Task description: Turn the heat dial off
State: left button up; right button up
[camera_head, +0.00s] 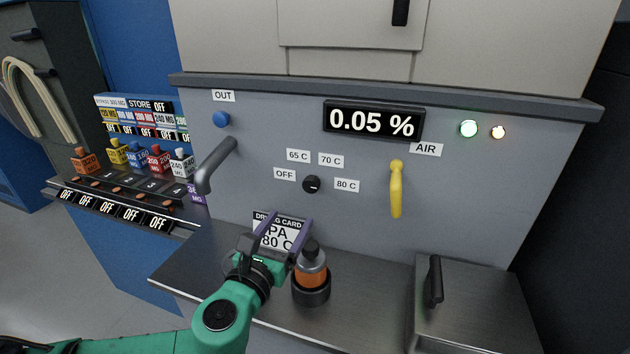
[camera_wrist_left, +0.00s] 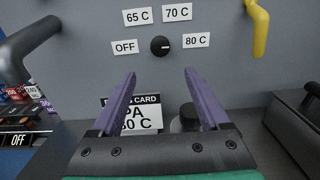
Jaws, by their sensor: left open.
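The heat dial (camera_head: 312,184) is a small black round knob on the grey panel, with labels OFF (camera_head: 285,174), 65 C (camera_head: 298,155), 70 C (camera_head: 331,159) and 80 C (camera_head: 346,185) around it. In the left wrist view the dial (camera_wrist_left: 160,46) has its white mark pointing right, towards the 80 C label (camera_wrist_left: 196,40). My left gripper (camera_head: 292,221) is open and empty, below the dial and apart from it. Its two purple fingers (camera_wrist_left: 160,76) stand spread below the dial in the wrist view. My right gripper is not in view.
A bottle with an orange band (camera_head: 311,272) stands on the metal shelf beside my left gripper. A drying card (camera_head: 280,229) is behind the fingers. A grey handle (camera_head: 214,165) is left of the dial, a yellow AIR lever (camera_head: 396,190) right. The display (camera_head: 372,121) reads 0.05 %.

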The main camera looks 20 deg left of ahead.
aim_at(310, 188)
pick_arm(q)
jog(key=w+p, duration=0.1)
jog(key=w, duration=0.6)
jog(key=w+d+p, duration=0.1)
jog(key=w, duration=0.3)
jog(key=shift+w+r+p, duration=0.2)
jog(key=shift+w+p, duration=0.05)
jog(key=shift+p, duration=0.1)
jog(key=shift+w, duration=0.45)
jog(key=shift+s, duration=0.1)
jog(key=shift+c, duration=1.3)
grip_shut()
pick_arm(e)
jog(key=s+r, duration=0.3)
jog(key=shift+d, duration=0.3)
